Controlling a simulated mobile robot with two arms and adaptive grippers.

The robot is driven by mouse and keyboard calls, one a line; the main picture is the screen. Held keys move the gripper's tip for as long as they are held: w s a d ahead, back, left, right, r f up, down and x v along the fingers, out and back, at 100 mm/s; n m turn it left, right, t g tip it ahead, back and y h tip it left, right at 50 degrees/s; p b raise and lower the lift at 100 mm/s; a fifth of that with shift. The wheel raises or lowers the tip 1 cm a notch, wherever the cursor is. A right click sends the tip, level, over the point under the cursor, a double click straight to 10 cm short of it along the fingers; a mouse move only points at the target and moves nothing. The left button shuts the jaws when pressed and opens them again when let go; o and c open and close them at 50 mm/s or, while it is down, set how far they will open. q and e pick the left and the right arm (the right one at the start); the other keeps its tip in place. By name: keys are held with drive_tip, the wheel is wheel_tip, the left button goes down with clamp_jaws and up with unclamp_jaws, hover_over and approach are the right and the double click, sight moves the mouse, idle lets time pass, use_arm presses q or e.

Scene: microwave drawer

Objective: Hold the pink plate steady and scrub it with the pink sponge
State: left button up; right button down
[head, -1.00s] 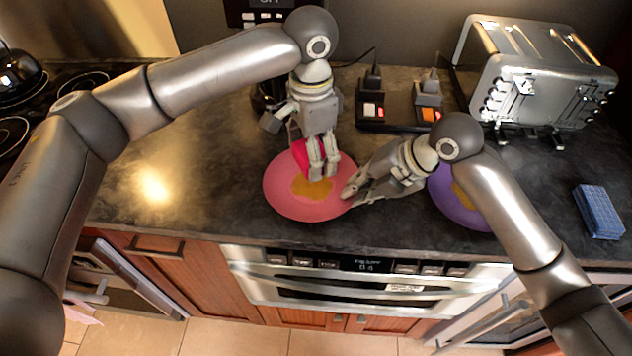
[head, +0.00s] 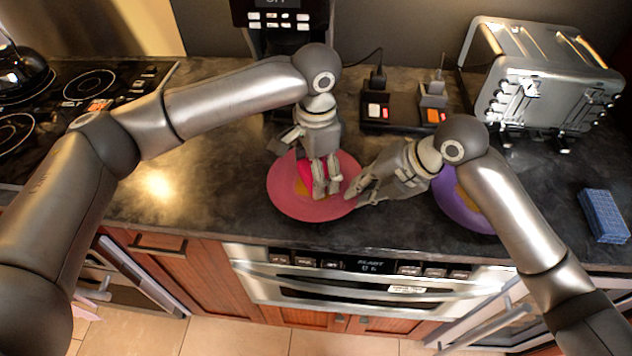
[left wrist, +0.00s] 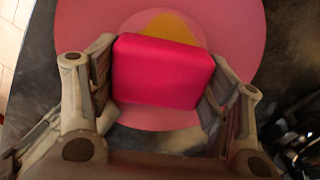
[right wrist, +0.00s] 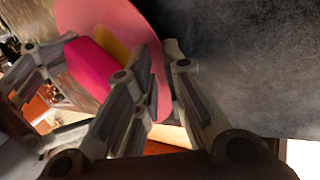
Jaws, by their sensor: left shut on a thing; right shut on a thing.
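The pink plate (head: 290,204) lies on the dark counter, with a yellow-orange stain (left wrist: 168,26) in its middle. My left gripper (head: 326,190) points down over the plate and is shut on the pink sponge (left wrist: 162,72). The sponge is over the plate and covers part of the stain; whether it touches is hard to tell. In the head view the sponge (head: 305,172) is mostly hidden behind the fingers. My right gripper (head: 352,196) is shut on the plate's right rim; the right wrist view shows the rim (right wrist: 160,85) between its fingers.
A purple plate (head: 456,205) lies partly behind my right arm. A blue sponge (head: 604,215) sits at the far right. A toaster (head: 545,75) and a socket block (head: 405,112) stand at the back. A stovetop (head: 70,90) is at the left. The counter left of the pink plate is clear.

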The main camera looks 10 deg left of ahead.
use_arm(q)
drive_tip(key=shift+f, duration=0.65)
idle(0.8)
drive_tip(key=shift+w+a, duration=0.1)
